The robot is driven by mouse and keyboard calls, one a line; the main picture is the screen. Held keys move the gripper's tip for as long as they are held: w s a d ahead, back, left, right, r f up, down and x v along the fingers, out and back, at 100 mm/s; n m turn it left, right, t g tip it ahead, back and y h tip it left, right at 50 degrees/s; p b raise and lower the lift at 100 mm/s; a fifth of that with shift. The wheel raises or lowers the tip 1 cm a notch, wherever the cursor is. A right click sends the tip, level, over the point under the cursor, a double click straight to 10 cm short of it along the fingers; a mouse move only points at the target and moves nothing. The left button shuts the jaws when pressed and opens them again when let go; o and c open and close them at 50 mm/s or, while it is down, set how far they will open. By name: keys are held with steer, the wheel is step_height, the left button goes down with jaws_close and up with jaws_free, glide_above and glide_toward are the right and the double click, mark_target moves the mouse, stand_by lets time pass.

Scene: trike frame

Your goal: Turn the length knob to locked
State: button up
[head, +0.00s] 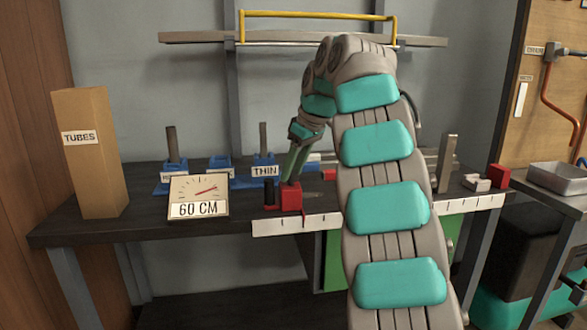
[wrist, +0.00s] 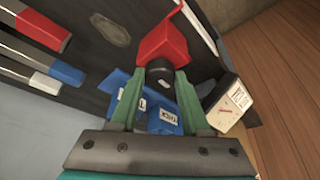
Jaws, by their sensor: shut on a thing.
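The length knob looks like a dark round knob (wrist: 160,74) on a red block (wrist: 165,38) in the wrist view. My gripper (wrist: 160,80) has its green fingers on either side of the knob, shut on it. In the head view my gripper (head: 289,178) reaches down to the red block (head: 291,198) at the bench's front edge. The knob is hard to make out there behind the fingers. I see no mark telling locked from unlocked. A dial gauge (head: 199,187) reading 60 CM stands left of the block; it also shows in the wrist view (wrist: 232,103).
A white ruler strip (head: 268,226) runs along the bench front. Blue holders (head: 218,176) with labels, one reading THIN, stand behind. A cardboard TUBES box (head: 92,160) stands at the left. Bars with red, white and blue ends (wrist: 45,82) lie at left in the wrist view.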

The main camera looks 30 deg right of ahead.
jaws_close()
